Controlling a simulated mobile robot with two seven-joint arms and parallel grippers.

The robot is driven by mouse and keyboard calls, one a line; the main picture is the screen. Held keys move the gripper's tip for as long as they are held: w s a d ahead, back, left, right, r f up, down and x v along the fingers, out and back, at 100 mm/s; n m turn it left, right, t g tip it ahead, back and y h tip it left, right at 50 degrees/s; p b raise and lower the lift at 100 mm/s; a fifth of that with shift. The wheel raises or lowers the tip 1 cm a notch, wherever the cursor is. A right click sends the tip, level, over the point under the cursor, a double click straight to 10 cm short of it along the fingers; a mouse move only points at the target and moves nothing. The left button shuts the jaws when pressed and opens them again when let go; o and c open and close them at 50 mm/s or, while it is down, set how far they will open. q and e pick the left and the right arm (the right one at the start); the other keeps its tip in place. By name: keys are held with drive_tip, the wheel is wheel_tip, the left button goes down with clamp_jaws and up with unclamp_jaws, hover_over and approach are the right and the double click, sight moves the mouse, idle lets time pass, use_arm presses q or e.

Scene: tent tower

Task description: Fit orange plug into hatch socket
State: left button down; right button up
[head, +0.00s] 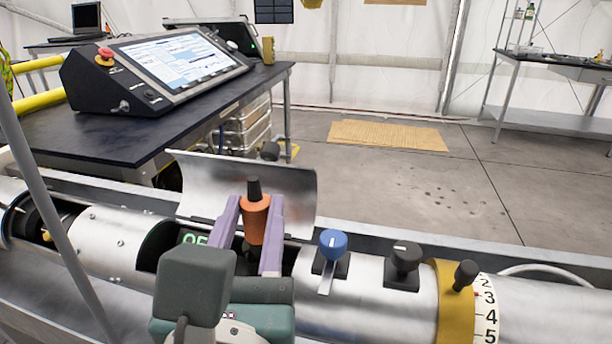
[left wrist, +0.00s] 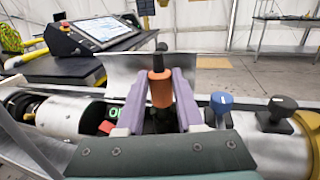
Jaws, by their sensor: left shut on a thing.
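The orange plug (head: 255,218) stands upright with a black stem on top. My left gripper (head: 249,225) has its purple fingers shut on the plug, one on each side. The plug also shows between the fingers in the left wrist view (left wrist: 161,88). It is over the open hatch in the silver tube. The curved silver hatch cover (head: 290,183) stands raised behind it. The socket is hidden behind the gripper, so I cannot tell whether the plug touches it. A green lit display (head: 194,238) shows inside the hatch. My right gripper is not in view.
Right of the hatch on the tube are a blue knob (head: 333,243), a black knob (head: 405,258) and a gold ring (head: 455,308) beside a numbered scale. A table (head: 150,130) with a control console (head: 165,65) stands behind at left. Open floor lies at right.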

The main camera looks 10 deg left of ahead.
use_arm(q)
drive_tip(key=shift+f+b, duration=0.35)
drive_tip(key=shift+f, duration=0.15)
drive_tip(key=shift+c, duration=2.3)
unclamp_jaws()
drive_tip(key=shift+s, duration=0.1)
drive_tip(key=v, duration=0.9)
drive_tip(key=shift+s+d, duration=0.15)
drive_tip(key=shift+s, duration=0.2)
